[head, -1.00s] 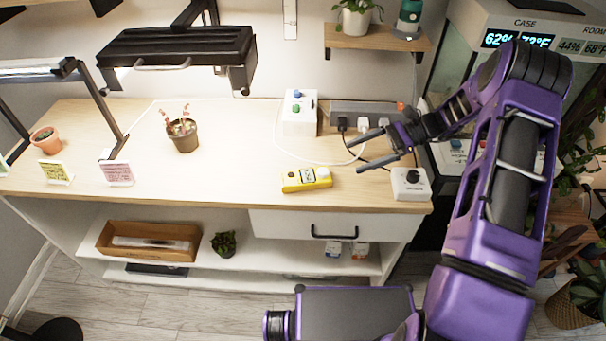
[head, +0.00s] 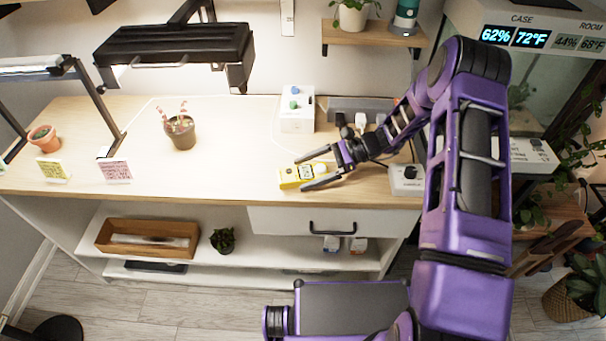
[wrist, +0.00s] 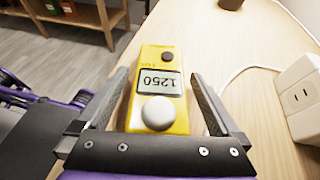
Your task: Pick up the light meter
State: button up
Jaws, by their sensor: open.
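The light meter (head: 290,179) is yellow with a grey display and a white dome, lying on the wooden worktop near its front edge. In the wrist view the light meter (wrist: 163,60) shows 1250 upside down on its display. My gripper (head: 299,175) is open, its fingers on either side of the meter's dome end. In the wrist view my gripper (wrist: 158,85) has gaps between each finger and the meter's sides, and the meter's far end reaches beyond the fingertips.
A white box with knobs (head: 297,110) stands behind the meter. A white dial box (head: 406,180) sits to the right, under my arm. A power strip (head: 345,108) lies at the back. A potted plant (head: 181,135) stands left, with clear worktop between.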

jog(key=shift+a+f, duration=0.1)
jog(key=shift+a, duration=0.3)
jog(key=c, duration=1.4)
